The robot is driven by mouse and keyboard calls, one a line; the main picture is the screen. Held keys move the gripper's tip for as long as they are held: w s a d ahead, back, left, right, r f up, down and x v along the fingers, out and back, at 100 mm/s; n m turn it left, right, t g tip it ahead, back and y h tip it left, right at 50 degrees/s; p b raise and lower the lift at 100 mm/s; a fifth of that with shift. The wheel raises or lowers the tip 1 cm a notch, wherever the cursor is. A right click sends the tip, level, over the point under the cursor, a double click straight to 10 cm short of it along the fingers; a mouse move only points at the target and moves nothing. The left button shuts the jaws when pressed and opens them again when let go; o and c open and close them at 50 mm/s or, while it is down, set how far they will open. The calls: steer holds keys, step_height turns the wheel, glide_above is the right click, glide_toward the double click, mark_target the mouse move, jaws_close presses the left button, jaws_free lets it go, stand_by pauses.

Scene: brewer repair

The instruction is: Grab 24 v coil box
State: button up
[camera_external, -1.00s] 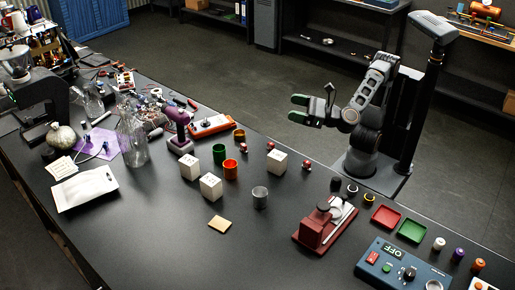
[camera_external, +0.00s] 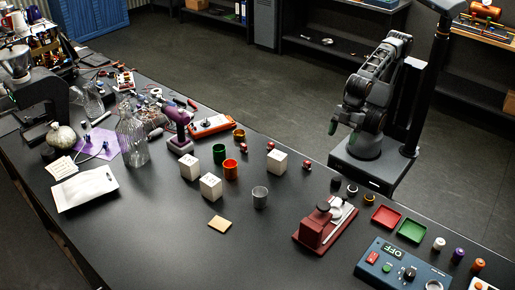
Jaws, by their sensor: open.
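Three small white boxes stand on the dark bench: one at the left (camera_external: 189,167), one nearer the front (camera_external: 211,188) and one farther right (camera_external: 277,162). They have dark marks on top that are too small to read, so I cannot tell which is the 24 V coil box. My gripper (camera_external: 335,127) is open and points down at the bench's far side, to the right of and apart from the boxes.
A red stand (camera_external: 318,228) and a blue control box (camera_external: 402,266) lie to the right. A glass bottle (camera_external: 132,140) stands left. The bench front is mostly clear.

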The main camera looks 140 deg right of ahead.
stand_by(0.4)
steer(key=o, duration=0.3)
